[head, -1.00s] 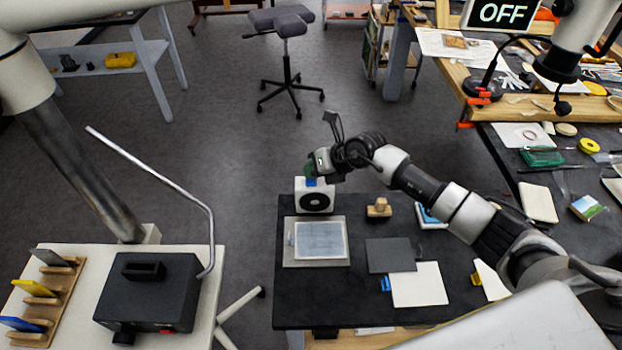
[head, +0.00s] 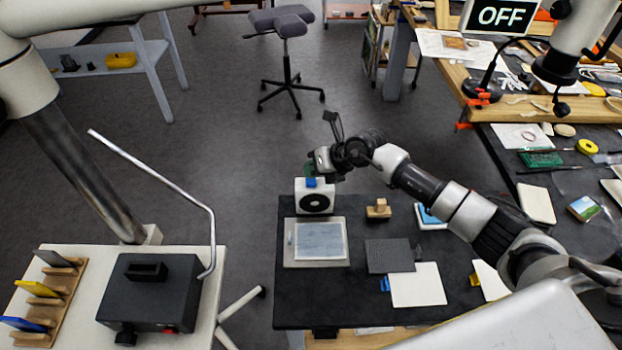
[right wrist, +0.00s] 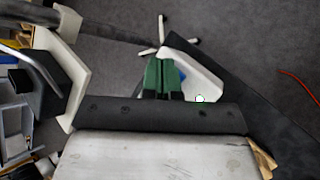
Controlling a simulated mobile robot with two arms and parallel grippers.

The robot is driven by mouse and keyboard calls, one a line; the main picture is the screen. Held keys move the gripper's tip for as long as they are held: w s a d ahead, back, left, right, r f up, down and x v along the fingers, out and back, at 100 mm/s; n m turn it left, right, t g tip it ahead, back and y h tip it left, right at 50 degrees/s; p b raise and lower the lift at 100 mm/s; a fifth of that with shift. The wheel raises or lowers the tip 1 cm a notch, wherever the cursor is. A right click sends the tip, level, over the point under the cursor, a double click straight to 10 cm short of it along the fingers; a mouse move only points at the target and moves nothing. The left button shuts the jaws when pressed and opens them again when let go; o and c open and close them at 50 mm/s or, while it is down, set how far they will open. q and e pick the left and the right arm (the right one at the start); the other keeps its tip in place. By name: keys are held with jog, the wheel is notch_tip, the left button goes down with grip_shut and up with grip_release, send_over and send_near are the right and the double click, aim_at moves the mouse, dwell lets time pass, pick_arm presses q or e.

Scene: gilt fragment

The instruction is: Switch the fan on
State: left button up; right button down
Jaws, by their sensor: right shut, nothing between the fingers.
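The fan (head: 316,203) is a small white box with a round black grille, standing at the far left corner of the dark table. A blue switch (head: 312,183) sits on its top. The "OFF" sign (head: 501,16) shows at the top right. My right gripper (head: 309,170) is just above and behind the switch; whether it touches is unclear. In the right wrist view its green fingers (right wrist: 161,76) are shut and empty, beside the white fan body (right wrist: 202,77). Part of the blue switch (right wrist: 181,75) shows right beside the fingers. My left gripper is out of view.
On the dark table (head: 340,300), a grey tray (head: 290,262) lies in front of the fan and a wooden block (head: 378,209) to its right. A black box (head: 150,300) with a bent metal rod stands on the white table at left.

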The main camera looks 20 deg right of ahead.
aim_at(313, 179)
jog(key=shift+r, duration=0.1)
notch_tip(313, 179, up, 6)
jog(key=p, duration=0.5)
dwell(0.4)
